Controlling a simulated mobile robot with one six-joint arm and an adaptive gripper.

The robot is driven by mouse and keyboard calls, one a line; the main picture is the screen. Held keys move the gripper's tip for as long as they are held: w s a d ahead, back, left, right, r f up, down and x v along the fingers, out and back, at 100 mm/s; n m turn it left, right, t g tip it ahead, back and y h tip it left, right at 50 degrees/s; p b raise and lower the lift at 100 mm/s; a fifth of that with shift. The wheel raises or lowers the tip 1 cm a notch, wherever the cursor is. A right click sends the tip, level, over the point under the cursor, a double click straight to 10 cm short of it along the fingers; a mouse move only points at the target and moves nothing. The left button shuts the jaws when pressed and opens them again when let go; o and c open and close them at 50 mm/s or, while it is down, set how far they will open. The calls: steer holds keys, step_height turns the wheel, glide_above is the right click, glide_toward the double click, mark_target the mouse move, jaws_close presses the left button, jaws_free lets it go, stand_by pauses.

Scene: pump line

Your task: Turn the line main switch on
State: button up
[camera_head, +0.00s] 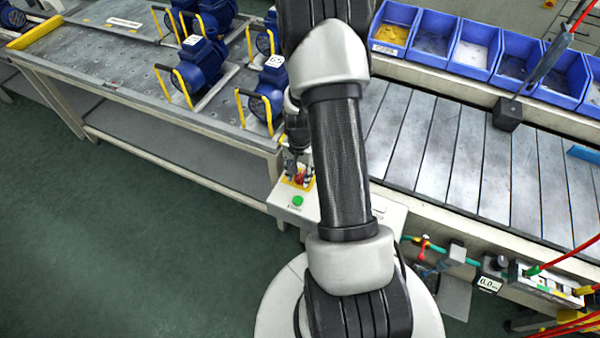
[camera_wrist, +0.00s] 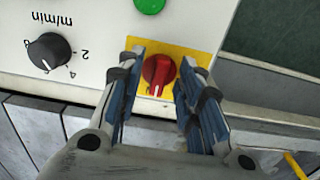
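The line main switch is a red rotary knob on a yellow plate. In the wrist view the red knob (camera_wrist: 158,70) sits between my gripper's (camera_wrist: 160,82) two fingers, with a gap on each side. The yellow plate (camera_wrist: 196,58) shows around it. My gripper is open and appears not to touch the knob. In the head view my gripper (camera_head: 297,165) is over the control panel (camera_head: 293,210), and the red knob (camera_head: 300,177) shows just below the fingers. My arm covers part of the panel.
A green button (camera_head: 297,201) and a black speed dial (camera_wrist: 48,52) are on the same panel. Blue pumps (camera_head: 202,62) with yellow handles stand on the left table (camera_head: 130,95). The slatted conveyor (camera_head: 440,150) and blue bins (camera_head: 470,45) are at the right.

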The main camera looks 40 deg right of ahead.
mark_target(299, 176)
step_height(299, 176, up, 12)
stand_by(0.4)
stand_by(0.4)
steer(key=s+a+r+n+t, duration=0.2)
steer(key=a+r+n, duration=0.4)
steer(key=a+r, duration=0.75)
steer(key=s+a+r+n+t, duration=0.2)
steer(key=s+a+r+n, duration=0.5)
steer(key=s, duration=0.5)
steer(key=a+r, duration=0.1)
steer(key=a, duration=0.1)
steer(key=shift+s+a+n+t, duration=0.25)
steer(key=shift+a+n+t, duration=0.05)
steer(key=shift+a, duration=0.1)
